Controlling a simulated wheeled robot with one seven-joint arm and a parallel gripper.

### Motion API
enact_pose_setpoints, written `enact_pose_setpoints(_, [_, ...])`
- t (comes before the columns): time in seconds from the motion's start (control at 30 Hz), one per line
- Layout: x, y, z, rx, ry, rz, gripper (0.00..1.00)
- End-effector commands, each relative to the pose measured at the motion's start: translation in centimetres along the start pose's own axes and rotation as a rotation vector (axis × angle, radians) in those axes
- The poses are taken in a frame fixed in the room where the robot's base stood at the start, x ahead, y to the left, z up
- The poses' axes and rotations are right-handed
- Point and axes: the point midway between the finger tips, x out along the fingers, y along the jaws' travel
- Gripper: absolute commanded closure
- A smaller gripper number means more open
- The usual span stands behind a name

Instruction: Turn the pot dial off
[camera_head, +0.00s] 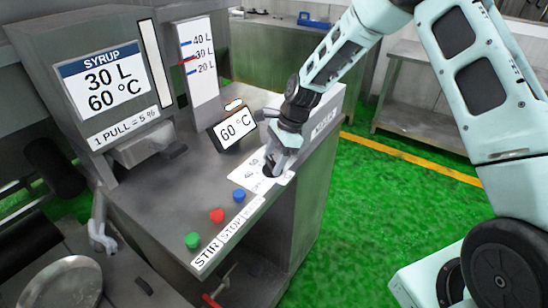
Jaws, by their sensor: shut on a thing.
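The pot dial (267,185) is a dark knob on a white marked plate (246,178) on the grey console top. My gripper (271,170) reaches down onto it from above and is shut on it. The gripper hides most of the dial, so its pointer and setting cannot be read. Part of the plate's markings shows to the left of the gripper.
A display (235,128) reading 60 °C stands just behind the dial. Blue (239,195), red (217,215) and green (193,240) buttons line the console's front edge. A syrup panel (105,85) rises at the left. Green floor (390,210) is open at the right.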

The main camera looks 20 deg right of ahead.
Motion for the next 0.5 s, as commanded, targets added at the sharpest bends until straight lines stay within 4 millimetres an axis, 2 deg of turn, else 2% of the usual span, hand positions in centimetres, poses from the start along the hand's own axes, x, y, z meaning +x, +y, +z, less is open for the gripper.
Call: enact_pose_setpoints(0.5, [0.04,-0.36,0.14,-0.449,0.002,0.185,0.66])
